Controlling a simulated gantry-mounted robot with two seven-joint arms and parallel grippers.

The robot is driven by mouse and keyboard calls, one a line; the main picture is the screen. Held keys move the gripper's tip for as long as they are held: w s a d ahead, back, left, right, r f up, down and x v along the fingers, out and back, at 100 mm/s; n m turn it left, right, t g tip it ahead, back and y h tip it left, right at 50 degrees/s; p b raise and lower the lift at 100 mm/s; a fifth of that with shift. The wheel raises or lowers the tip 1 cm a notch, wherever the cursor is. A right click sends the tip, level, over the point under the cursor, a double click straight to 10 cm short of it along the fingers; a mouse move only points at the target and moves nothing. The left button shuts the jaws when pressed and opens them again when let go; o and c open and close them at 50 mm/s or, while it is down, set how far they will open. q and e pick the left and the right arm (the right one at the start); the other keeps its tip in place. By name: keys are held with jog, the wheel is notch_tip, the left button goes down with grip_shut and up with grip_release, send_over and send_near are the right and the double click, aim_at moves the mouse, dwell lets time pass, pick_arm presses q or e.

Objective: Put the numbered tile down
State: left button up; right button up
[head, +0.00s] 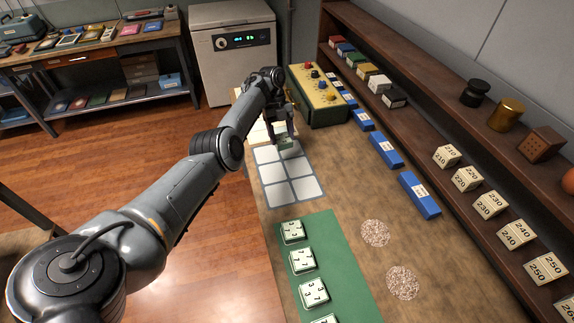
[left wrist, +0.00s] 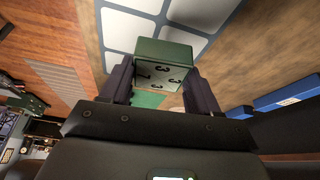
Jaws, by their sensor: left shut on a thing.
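My left gripper (head: 282,138) is shut on a numbered tile (left wrist: 162,66), a block with a green side and a pale face with dark digits. The left wrist view shows the tile between both fingers. In the head view the tile (head: 288,144) shows small at the far end of a grid mat with pale squares (head: 276,200). I cannot tell whether it touches the mat. Several other numbered tiles (head: 302,261) lie in a row on a green mat (head: 343,262) nearer to me. My right gripper is not in view.
A cream and green box with coloured knobs (head: 318,95) stands behind the gripper. Blue blocks (head: 419,195) line the bench's right side below a shelf with numbered blocks (head: 490,205). Two speckled discs (head: 375,233) lie on the bench. Most grid squares are bare.

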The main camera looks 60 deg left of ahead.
pick_arm(q)
jog(key=shift+s+d+f+m, duration=0.1)
jog(key=shift+s+m, duration=0.05)
jog(key=shift+m, duration=0.25)
jog(key=shift+s+f+b, duration=0.1)
jog(key=shift+f+b, duration=0.1)
jog(key=shift+b, duration=0.25)
notch_tip(320, 180, down, 2)
jog(key=shift+s+d+m+g+b, duration=0.1)
jog(key=shift+m+g+b, duration=0.2)
jog(key=shift+b, duration=0.6)
jog(key=shift+f+b, duration=0.95)
jog(key=shift+f, duration=1.6)
jog(key=shift+f, duration=0.1)
jog(key=o, duration=1.3)
jog(key=shift+c, duration=0.2)
